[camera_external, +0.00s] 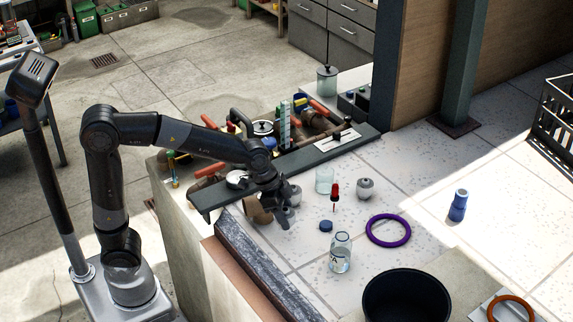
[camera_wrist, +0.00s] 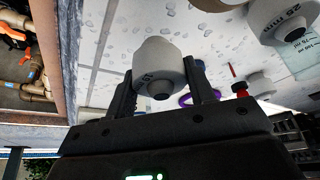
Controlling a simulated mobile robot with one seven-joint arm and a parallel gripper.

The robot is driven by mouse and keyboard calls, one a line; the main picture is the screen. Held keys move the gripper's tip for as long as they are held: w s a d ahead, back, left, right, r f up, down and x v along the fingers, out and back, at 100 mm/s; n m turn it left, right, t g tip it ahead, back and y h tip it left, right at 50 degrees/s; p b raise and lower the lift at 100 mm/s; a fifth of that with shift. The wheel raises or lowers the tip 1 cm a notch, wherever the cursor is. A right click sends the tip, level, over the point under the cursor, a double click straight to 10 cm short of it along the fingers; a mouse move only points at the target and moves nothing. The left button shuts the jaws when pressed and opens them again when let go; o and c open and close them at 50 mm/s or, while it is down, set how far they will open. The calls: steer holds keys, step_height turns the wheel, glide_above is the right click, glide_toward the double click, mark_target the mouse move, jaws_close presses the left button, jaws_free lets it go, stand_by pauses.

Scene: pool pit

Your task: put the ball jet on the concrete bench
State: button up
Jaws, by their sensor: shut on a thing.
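My gripper (camera_external: 278,212) is low over the pale speckled slab surface (camera_external: 420,180), near its left edge. In the wrist view my gripper (camera_wrist: 163,88) is shut on a pale grey, rounded ball jet (camera_wrist: 158,65) with a dark nozzle, held between the two fingers. In the external view the held jet is mostly hidden by my gripper. A similar grey jet (camera_external: 294,195) stands close to the right of my gripper, and another (camera_external: 365,188) stands farther right. I cannot tell for sure which surface is the concrete bench; a plain concrete wall (camera_external: 180,235) shows on the left.
A dark ledge (camera_external: 225,196) with pipes and valves lies behind my gripper.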

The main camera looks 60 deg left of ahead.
steer(key=shift+s, duration=2.75)
steer(key=shift+r, duration=0.1)
step_height(320, 180, up, 11)
steer(key=w+a+n+t+y, duration=0.1)
steer(key=w+a+n, duration=0.3)
steer(key=a, duration=0.8)
steer(key=w+a+n+y, duration=0.1)
steer(key=w+a, duration=0.6)
steer(key=a, duration=0.6)
steer(key=s+a+n+y, duration=0.1)
steer(key=s+a+n, duration=0.1)
steer(key=a, duration=1)
steer(key=s+a+n, duration=0.1)
steer(key=a+n, duration=0.1)
steer(key=a, duration=1)
steer(key=f, duration=2.4)
steer(key=shift+s+a+f, duration=0.2)
steer(key=shift+s+a, duration=0.05)
steer(key=shift+f, duration=0.15)
